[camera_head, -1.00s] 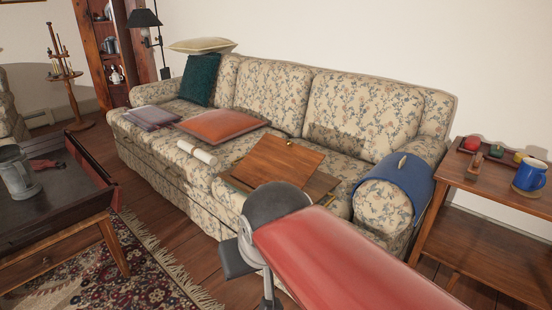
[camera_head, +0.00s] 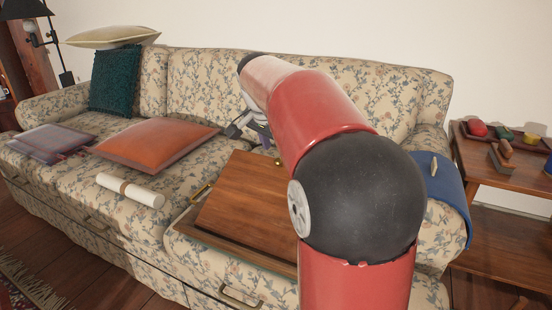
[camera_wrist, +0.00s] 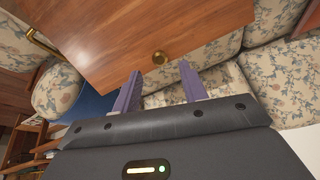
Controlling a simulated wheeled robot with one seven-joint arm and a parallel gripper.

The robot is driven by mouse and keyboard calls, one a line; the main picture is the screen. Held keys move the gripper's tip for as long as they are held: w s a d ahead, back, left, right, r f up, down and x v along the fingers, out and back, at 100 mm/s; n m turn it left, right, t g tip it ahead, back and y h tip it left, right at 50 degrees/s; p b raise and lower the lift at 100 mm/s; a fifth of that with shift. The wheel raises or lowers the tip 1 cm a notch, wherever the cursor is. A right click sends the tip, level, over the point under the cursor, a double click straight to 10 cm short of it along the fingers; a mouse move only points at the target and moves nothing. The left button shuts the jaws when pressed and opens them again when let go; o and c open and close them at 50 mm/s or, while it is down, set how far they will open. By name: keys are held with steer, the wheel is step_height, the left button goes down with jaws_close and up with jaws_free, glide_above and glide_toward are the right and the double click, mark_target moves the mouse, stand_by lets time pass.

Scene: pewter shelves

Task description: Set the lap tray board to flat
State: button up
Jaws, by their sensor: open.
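The lap tray (camera_head: 215,236) lies on the sofa seat, with a brass handle (camera_head: 200,191) at its left side. Its brown wooden board (camera_head: 240,205) appears tilted up, far edge raised; my arm hides its right part, so the exact angle is unclear. A small brass knob (camera_head: 279,162) sits at the board's far edge. My gripper (camera_head: 250,128) is beyond that edge, partly hidden by my arm. In the wrist view, the open fingers (camera_wrist: 158,72) straddle the line of the knob (camera_wrist: 159,57), apart from the board (camera_wrist: 150,28), with nothing between them.
On the sofa (camera_head: 75,178) lie an orange cushion (camera_head: 155,143), a rolled white item (camera_head: 130,190) and folded cloths (camera_head: 48,142). The backrest rises behind my gripper. A blue cover (camera_head: 440,190) drapes the right armrest. A side table (camera_head: 510,170) with small objects stands right.

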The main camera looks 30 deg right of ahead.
steer(key=shift+x, duration=1.8)
steer(key=shift+a, duration=0.1)
jaws_close()
